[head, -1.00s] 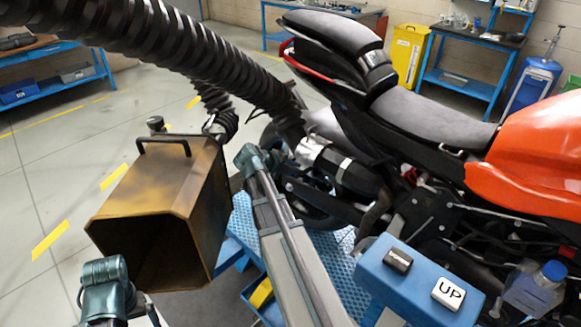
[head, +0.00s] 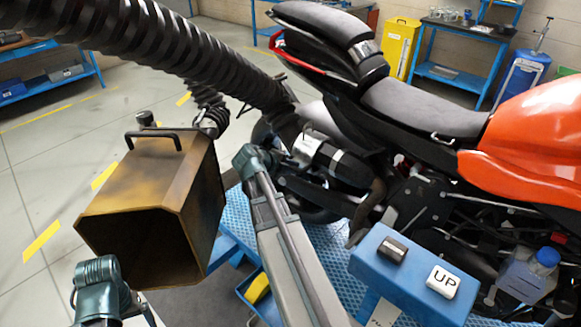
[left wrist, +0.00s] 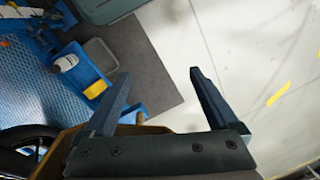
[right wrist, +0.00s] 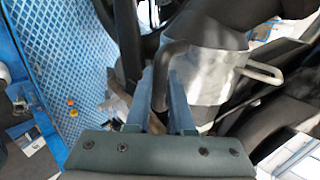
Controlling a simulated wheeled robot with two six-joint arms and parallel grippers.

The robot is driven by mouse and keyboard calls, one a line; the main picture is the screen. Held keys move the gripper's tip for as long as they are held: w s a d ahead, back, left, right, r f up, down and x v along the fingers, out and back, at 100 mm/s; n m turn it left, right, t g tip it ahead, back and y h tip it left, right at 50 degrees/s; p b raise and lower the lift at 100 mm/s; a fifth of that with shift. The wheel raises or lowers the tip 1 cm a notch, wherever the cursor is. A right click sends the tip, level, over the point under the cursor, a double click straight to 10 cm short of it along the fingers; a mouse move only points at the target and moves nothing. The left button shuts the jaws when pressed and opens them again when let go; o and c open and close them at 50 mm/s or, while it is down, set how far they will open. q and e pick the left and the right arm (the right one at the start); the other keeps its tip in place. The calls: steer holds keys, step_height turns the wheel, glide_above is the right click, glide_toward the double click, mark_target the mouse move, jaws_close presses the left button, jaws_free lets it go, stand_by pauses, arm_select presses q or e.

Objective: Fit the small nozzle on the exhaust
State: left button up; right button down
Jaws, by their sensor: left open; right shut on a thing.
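The small nozzle (head: 304,147) is a pale metal sleeve at the end of a black ribbed hose, beside the rear wheel. In the right wrist view the nozzle (right wrist: 214,75) fills the upper middle, with a loop handle on its right side. My right gripper (right wrist: 167,90) is shut on its left handle. The exhaust (head: 345,166), a black can with a silver band, lies right against the nozzle in the head view; I cannot tell whether the nozzle is around its end. My left gripper (left wrist: 160,78) is open and empty above the floor.
A large rusty box nozzle (head: 140,225) hangs at the left, close to my left arm. The orange motorcycle (head: 530,150) stands on a blue platform (head: 335,235). A blue control box (head: 405,275) with an UP button is in front. Grey floor is free at far left.

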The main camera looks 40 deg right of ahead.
steer(key=shift+s, duration=0.1)
stand_by(0.3)
steer(key=c, duration=0.7)
jaws_free()
steer(key=p+v, duration=0.8)
steer(key=v, duration=0.6)
steer(key=shift+p, duration=0.4)
steer(key=shift+f, duration=0.1)
